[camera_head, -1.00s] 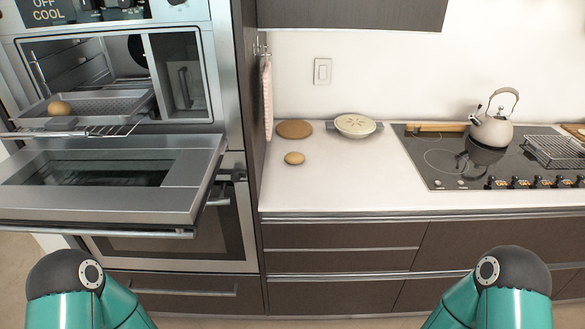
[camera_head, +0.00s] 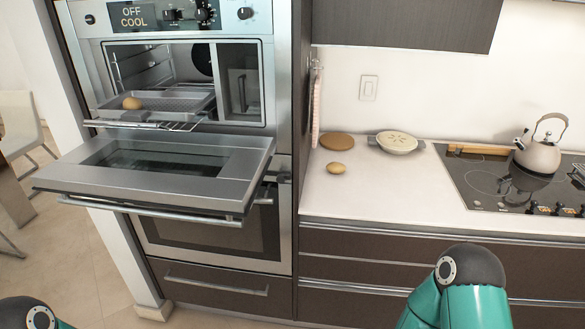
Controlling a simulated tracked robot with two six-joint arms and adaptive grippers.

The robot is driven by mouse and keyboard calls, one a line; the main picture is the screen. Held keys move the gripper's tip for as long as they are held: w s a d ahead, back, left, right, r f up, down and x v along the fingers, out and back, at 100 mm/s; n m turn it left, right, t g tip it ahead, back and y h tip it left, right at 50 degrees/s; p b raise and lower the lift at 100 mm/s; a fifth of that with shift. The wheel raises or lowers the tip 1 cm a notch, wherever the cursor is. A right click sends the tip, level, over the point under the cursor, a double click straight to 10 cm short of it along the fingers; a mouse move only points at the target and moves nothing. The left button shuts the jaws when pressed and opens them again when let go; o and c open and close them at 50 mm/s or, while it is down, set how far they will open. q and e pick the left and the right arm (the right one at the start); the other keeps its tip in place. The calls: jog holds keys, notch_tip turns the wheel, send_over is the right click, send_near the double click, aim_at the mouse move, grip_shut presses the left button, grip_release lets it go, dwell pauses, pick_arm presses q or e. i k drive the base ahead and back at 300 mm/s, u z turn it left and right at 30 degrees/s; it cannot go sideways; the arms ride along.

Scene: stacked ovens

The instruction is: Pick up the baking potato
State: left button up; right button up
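A small brown potato (camera_head: 336,168) lies on the white counter (camera_head: 340,200), just right of the oven tower. A second potato (camera_head: 132,103) lies in a metal baking tray (camera_head: 180,100) on the pulled-out rack of the upper oven (camera_head: 170,75). The oven door (camera_head: 160,180) hangs open, folded down below the tray. Neither of my grippers is in view. Only parts of my teal arms show at the bottom left and bottom right.
A round brown board (camera_head: 337,141) and a pie dish (camera_head: 397,143) stand behind the counter potato. A kettle (camera_head: 538,155) stands on the black cooktop (camera_head: 480,180) at right. The open oven door juts forward. The counter's front is clear.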

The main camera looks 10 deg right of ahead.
aim_at(335, 167)
jog(key=u, duration=0.05)
jog(key=i, duration=0.25)
jog(key=u, duration=2.4)
jog(key=k, duration=2.3)
jog(key=z, duration=1.35)
jog(key=i, duration=1)
jog(key=z, duration=0.05)
